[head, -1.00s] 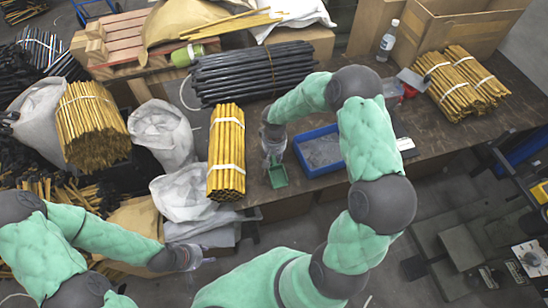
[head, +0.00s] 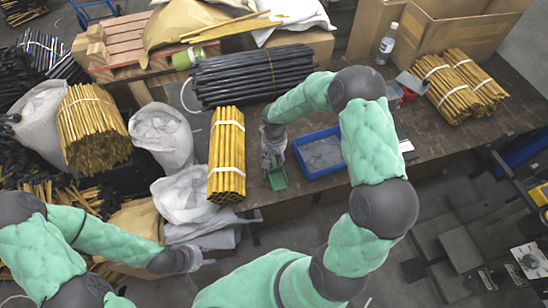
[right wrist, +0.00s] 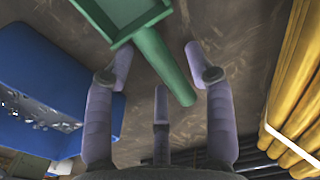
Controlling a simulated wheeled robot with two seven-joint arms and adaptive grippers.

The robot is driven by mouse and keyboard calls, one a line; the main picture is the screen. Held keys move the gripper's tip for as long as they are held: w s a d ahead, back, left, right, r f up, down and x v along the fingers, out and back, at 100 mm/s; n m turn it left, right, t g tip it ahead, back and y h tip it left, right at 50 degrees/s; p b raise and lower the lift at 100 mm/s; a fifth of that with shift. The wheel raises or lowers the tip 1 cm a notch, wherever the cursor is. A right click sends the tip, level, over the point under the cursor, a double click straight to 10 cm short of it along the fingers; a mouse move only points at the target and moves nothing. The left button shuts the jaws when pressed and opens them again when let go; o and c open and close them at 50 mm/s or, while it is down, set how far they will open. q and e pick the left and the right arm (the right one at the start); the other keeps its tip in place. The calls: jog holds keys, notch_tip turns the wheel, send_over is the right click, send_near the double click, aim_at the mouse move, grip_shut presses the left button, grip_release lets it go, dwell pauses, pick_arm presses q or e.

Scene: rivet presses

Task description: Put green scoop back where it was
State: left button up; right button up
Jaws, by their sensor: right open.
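The green scoop (head: 278,178) lies on the brown table near its front edge, just left of the blue tray (head: 320,152). My right gripper (head: 273,158) is at the scoop's handle end. In the right wrist view the scoop's handle (right wrist: 165,65) runs between the spread fingers of my right gripper (right wrist: 158,68), which is open. A finger overlaps part of the scoop there, and I cannot tell whether they touch. My left gripper (head: 203,262) is low at the left, away from the table; its opening is too small to tell.
The blue tray holds small metal-looking pieces. More yellow rods (head: 460,85), a bottle (head: 388,43) and a cardboard box (head: 450,35) are at the back right.

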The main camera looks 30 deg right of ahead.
aim_at(274, 159)
notch_tip(274, 159, up, 10)
jog(key=p, duration=0.3)
jog(key=shift+r, duration=0.15)
jog(key=shift+s, duration=0.1)
